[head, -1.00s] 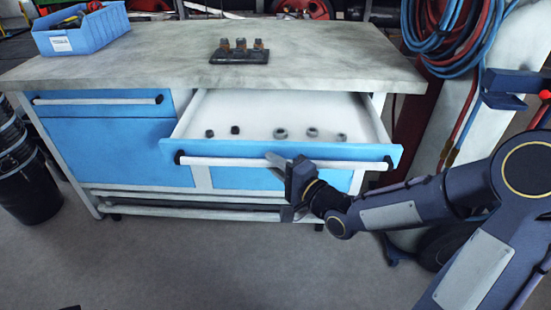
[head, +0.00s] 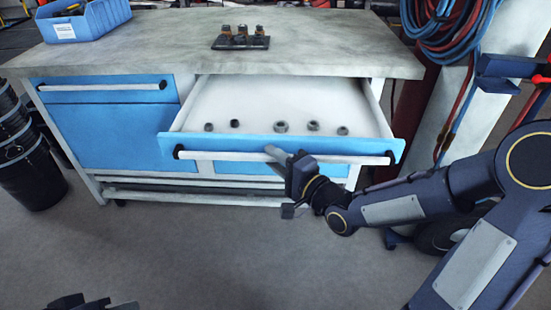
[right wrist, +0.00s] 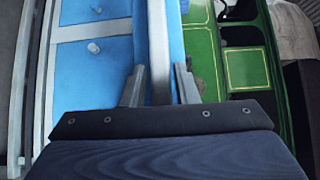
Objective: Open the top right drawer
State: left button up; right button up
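The top right drawer (head: 290,141) of the workbench stands well open, with its blue front pulled out past the worktop. Its pale handle bar (head: 230,156) runs along the front.
Several small dark rings (head: 281,127) lie inside the drawer. A black holder with fittings (head: 240,42) and a blue bin (head: 85,20) stand on the worktop (head: 330,50). Black buckets (head: 28,170) stand at the left. Hoses (head: 455,35) hang at the right. Floor in front is clear.

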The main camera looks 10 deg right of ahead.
jog(key=p+v, duration=0.2)
jog(key=v, duration=0.5)
jog(key=shift+s+d, duration=0.2)
jog(key=shift+s, duration=0.15)
